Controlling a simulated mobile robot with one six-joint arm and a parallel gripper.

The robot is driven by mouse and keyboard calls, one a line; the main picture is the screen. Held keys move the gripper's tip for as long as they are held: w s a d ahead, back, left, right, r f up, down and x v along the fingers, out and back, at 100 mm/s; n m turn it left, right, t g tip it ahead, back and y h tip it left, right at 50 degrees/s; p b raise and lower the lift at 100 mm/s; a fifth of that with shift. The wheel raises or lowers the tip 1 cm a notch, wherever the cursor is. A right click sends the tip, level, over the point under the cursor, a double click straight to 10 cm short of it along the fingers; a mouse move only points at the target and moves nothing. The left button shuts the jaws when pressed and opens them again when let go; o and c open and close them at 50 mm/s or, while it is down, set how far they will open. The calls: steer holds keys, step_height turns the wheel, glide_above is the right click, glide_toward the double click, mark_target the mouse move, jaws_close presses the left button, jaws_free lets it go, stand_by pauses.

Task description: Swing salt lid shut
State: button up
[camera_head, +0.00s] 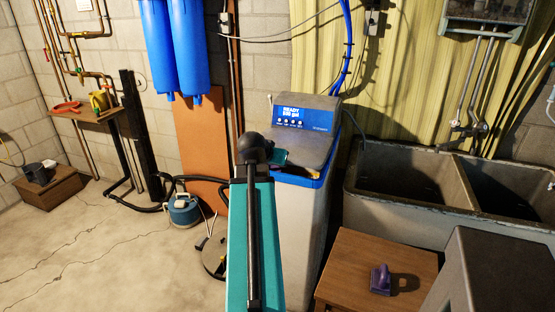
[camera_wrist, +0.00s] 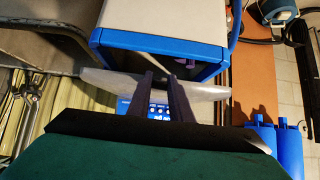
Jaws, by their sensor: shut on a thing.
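The water softener (camera_head: 301,215) is a pale cabinet with a blue rim and a blue display panel at the back. Its grey salt lid (camera_head: 312,146) sits over the rim, slightly raised at the front. In the wrist view the lid (camera_wrist: 205,93) lies across the picture, with a dark gap between it and the blue rim (camera_wrist: 150,42). My gripper (camera_head: 283,158) is at the lid's front part; in the wrist view its two dark fingers (camera_wrist: 162,80) are shut on the lid. The exact contact is hard to see, as my arm covers part of the cabinet.
A double concrete sink (camera_head: 400,212) stands right of the softener. A wooden table (camera_head: 352,262) with a purple object (camera_head: 381,280) is at the lower right. A blue canister (camera_head: 184,210) and hoses lie on the floor at left, where the floor is otherwise mostly open.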

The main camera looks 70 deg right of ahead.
steer(key=shift+w+d+f+b, duration=0.1)
steer(key=shift+f+b, duration=0.7)
steer(key=shift+f, duration=0.65)
steer(key=shift+d+f+b, duration=0.1)
steer(key=shift+f+b, duration=0.65)
steer(key=shift+f, duration=0.65)
steer(key=o, duration=0.9)
steer(key=shift+a+r, duration=0.1)
steer(key=shift+a, duration=0.05)
steer(key=shift+b+v, duration=4)
steer(key=shift+v, duration=2.8)
